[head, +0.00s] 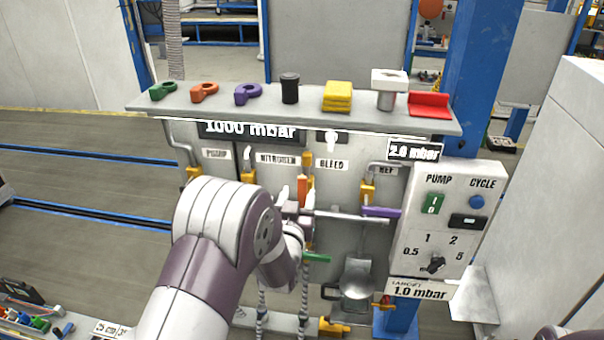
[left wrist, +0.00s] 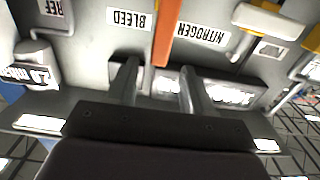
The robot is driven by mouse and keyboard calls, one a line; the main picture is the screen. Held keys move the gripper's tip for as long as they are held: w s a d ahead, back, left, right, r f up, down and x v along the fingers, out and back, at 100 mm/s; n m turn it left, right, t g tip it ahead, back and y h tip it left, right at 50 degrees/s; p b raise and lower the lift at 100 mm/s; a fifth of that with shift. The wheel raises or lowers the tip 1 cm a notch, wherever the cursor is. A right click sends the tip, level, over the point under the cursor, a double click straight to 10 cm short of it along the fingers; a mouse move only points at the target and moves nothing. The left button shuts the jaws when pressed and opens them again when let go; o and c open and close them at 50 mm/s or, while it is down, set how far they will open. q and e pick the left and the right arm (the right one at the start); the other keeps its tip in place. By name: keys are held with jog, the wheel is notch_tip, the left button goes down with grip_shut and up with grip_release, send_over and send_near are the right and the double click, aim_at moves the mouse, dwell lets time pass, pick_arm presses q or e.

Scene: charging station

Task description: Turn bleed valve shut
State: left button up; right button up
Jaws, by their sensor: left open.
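The panel (head: 340,235) stands ahead with labelled valves. An orange lever (head: 302,190) sits below the BLEED label (head: 331,163). In the left wrist view the orange lever (left wrist: 163,35) runs down from the top edge, between the BLEED label (left wrist: 131,18) and the NITROGEN label (left wrist: 204,33). My left gripper (head: 297,193) is at the panel by this lever. In the wrist view its two fingers (left wrist: 157,72) are apart, with the lever's end between them in the picture; I cannot tell if they touch it. The lever's pivot is hidden.
A purple lever (head: 381,211) is to the right and a green lever (head: 316,257) below. The shelf (head: 225,106) above holds coloured handles and a yellow block (head: 338,97). A control box (head: 447,225) stands at the right. Hoses hang below my gripper.

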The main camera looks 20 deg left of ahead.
aim_at(302, 183)
pick_arm(q)
jog(key=p+x, duration=0.1)
jog(key=x, duration=0.4)
jog(key=shift+w+p, duration=0.25)
jog(key=shift+p, duration=0.15)
jog(key=shift+w+a, duration=0.1)
jog(key=shift+w, duration=0.3)
pick_arm(e)
notch_tip(302, 183, up, 3)
jog(key=shift+f, duration=0.1)
pick_arm(q)
grip_shut()
pick_arm(e)
jog(key=shift+w, duration=0.1)
